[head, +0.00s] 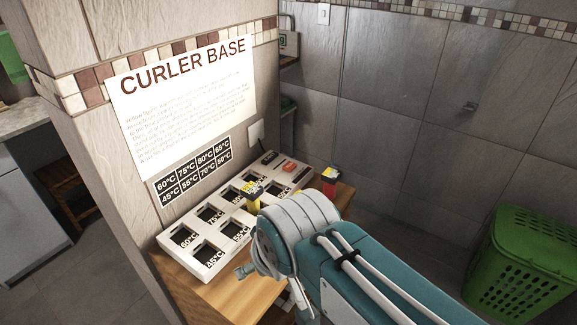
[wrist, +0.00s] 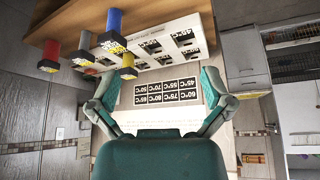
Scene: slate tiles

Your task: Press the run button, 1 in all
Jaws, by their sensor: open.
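The curler base is a long white panel (head: 174,262) on a wooden top, with two rows of dark sockets labelled with temperatures. A red-orange button (head: 289,167) sits near its far right end in the head view; I cannot read a label on it. The base also shows upside down in the wrist view (wrist: 188,28). My gripper (wrist: 158,84) is open and empty, its two fingers spread in front of the sign and the temperature chart. In the head view my arm hides most of the gripper and part of the base. The button is not clear in the wrist view.
A yellow curler (head: 254,203) stands at the base, and a red one (head: 329,188) stands on the wooden top (head: 222,291) to the right. A blue curler (wrist: 113,22) shows in the wrist view. A green basket (head: 517,265) stands on the floor at right.

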